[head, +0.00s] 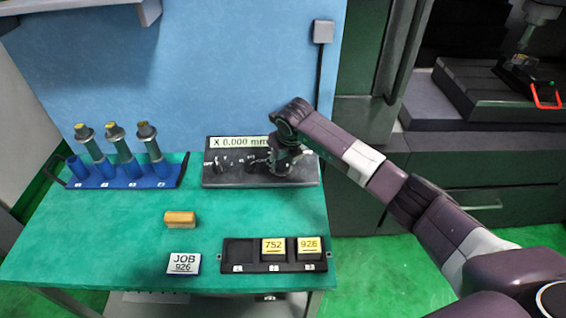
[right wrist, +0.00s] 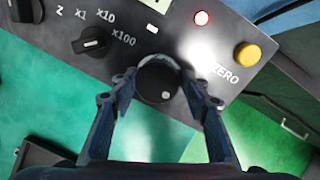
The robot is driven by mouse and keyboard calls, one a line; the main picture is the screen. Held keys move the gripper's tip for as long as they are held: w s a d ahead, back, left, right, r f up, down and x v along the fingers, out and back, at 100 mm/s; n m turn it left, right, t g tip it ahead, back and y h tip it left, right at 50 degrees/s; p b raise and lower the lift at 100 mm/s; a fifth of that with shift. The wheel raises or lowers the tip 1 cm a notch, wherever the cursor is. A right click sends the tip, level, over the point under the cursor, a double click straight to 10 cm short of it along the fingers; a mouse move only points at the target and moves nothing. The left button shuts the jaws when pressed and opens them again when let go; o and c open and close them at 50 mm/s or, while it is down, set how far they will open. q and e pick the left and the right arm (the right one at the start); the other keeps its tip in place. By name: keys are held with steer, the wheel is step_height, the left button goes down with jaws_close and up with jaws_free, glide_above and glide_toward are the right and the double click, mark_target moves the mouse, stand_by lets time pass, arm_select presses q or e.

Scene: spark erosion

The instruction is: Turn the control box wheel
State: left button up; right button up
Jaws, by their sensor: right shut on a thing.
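The control box (head: 222,180) stands at the back of the green table, with a display reading X 0.000 mm. Its wheel (right wrist: 156,84) is a round dark knob with a small white mark, seen in the right wrist view between two fingers. My right gripper (right wrist: 160,82) is shut on the wheel, one finger on each side of it. In the head view my right gripper (head: 284,168) comes down over the right part of the box and hides the wheel. My left gripper is not in view.
On the box are a selector knob (right wrist: 92,42), a red light (right wrist: 202,18) and a yellow button (right wrist: 247,56). A blue rack (head: 120,182) with several holders stands left.

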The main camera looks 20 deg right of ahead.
steer(key=n+b, duration=0.4)
steer(key=b, duration=0.1)
steer(key=n+b, duration=0.2)
steer(key=n, duration=0.1)
steer(key=shift+a+f+g, duration=0.25)
steer(key=shift+g, duration=0.05)
steer(key=shift+n+b, duration=1.05)
steer(key=shift+n, duration=0.05)
steer(key=shift+s+n+g+b, duration=0.1)
steer(key=shift+n+g+b, duration=0.2)
steer(key=shift+n+b, duration=0.5)
steer(key=shift+n, duration=0.4)
steer(key=o, duration=1)
steer(key=shift+a, duration=0.1)
steer(key=shift+o, duration=0.4)
steer(key=shift+r, duration=0.15)
steer(key=shift+r, duration=0.15)
steer(key=v, duration=1.1)
steer(key=shift+s+r, duration=0.25)
steer(key=shift+r, duration=0.1)
steer(key=shift+a, duration=0.1)
